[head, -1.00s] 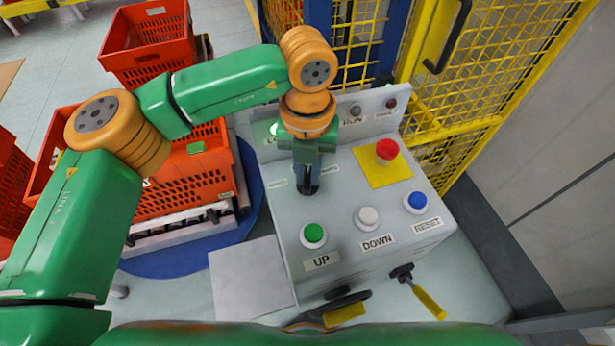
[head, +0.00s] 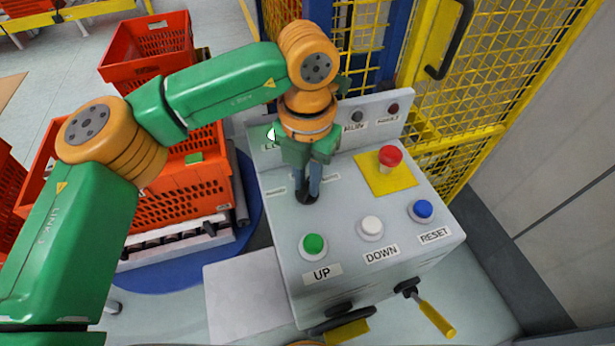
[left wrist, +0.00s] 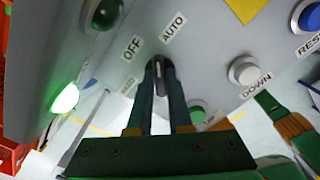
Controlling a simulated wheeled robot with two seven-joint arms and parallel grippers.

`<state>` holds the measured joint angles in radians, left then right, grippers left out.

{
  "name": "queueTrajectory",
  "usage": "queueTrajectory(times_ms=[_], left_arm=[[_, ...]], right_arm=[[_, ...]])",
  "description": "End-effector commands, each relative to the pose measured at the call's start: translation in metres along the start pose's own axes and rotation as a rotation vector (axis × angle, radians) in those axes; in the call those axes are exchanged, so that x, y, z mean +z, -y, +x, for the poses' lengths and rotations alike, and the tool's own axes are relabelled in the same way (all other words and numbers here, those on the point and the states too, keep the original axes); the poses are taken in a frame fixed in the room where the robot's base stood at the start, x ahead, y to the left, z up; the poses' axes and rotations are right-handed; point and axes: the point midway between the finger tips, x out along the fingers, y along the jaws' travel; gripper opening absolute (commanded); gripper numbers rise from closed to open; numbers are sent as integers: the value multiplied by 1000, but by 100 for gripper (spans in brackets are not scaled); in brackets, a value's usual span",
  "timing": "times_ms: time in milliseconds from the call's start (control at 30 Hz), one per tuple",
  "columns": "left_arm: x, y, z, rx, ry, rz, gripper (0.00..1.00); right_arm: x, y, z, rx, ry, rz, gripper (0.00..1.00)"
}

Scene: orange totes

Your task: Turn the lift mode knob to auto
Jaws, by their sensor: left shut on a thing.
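The lift mode knob (left wrist: 160,74) is a small dark knob on the sloping top of a grey control box (head: 281,216). My left gripper (head: 307,192) points down onto it, with its two blue-grey fingers on either side of the knob. In the left wrist view my left gripper (left wrist: 160,85) is shut on the knob. The OFF label (left wrist: 132,47) and AUTO label (left wrist: 172,27) lie beyond the knob. Its ridge points up the picture, roughly between them; its exact setting is unclear.
Green UP (head: 313,244), white DOWN (head: 371,226) and blue RESET (head: 423,209) buttons stand near the fingers. A red mushroom button (head: 390,156) sits on a yellow plate. Yellow mesh fencing (head: 510,70) stands behind, orange totes (head: 180,205) at left.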

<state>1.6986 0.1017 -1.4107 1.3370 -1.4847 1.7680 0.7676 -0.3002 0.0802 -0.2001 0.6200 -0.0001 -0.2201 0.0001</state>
Motion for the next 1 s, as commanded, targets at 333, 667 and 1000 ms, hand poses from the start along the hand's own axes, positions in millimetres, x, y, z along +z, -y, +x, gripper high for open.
queueTrajectory(times_ms=[333, 667, 1000], left_arm=[[0, 0, -1, 0, 2, 1, 47], [1, 0, -4, 1, 3, -1, 48], [0, 0, -67, 1, 4, 0, 48]], right_arm=[[0, 0, 0, 0, 0, 0, 50], [0, 0, 2, 0, 0, 0, 50], [1, 0, 8, 0, 0, 0, 50]])
